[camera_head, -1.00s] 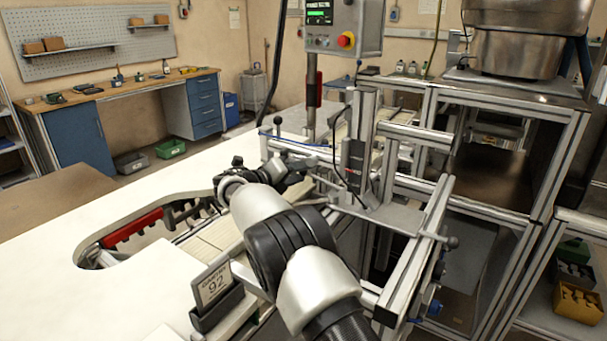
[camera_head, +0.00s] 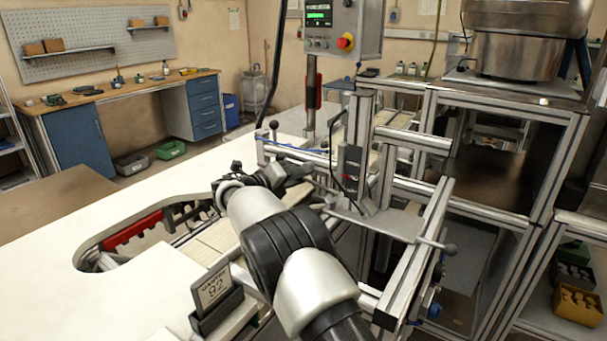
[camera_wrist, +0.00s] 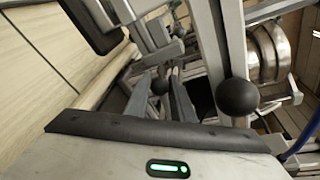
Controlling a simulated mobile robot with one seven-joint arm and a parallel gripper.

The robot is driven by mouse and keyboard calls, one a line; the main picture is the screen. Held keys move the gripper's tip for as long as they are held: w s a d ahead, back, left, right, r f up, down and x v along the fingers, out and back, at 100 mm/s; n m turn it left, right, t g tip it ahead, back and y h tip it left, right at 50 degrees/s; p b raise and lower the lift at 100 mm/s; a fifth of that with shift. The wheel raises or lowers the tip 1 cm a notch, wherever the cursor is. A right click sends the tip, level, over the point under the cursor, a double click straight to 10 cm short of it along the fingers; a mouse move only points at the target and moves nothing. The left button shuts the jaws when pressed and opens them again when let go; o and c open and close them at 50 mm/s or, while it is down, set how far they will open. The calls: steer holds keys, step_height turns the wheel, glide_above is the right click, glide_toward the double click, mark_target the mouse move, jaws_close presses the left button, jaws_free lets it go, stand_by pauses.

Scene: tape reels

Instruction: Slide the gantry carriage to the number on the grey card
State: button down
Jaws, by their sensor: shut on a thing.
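The grey card (camera_head: 213,288) stands upright in a dark holder at the front of the white table and reads "GANTRY 92". The gantry carriage (camera_head: 375,220) is a grey metal plate with a dark upright unit, at the centre right of the head view. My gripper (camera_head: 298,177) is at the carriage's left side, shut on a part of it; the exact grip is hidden. In the wrist view a black ball knob (camera_wrist: 237,97) is close, and metal bars lie beyond it. I cannot read any scale or number along the carriage's travel.
The white table (camera_head: 60,235) has a cut-out with a red part (camera_head: 132,228) left of my arm. Aluminium frames (camera_head: 545,190) stand close on the right. A control box (camera_head: 341,25) on a post stands behind. A workbench (camera_head: 120,90) is far back.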

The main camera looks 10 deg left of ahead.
steer(key=s+a+p, duration=0.2)
steer(key=s, duration=0.5)
steer(key=shift+s+a, duration=0.25)
steer(key=shift+a, duration=0.05)
steer(key=c, duration=1.5)
jaws_free()
steer(key=shift+c, duration=0.2)
steer(key=p+v, duration=0.1)
steer(key=v, duration=1.6)
steer(key=shift+s, duration=0.15)
steer(key=shift+a, duration=0.1)
steer(key=shift+s, duration=0.1)
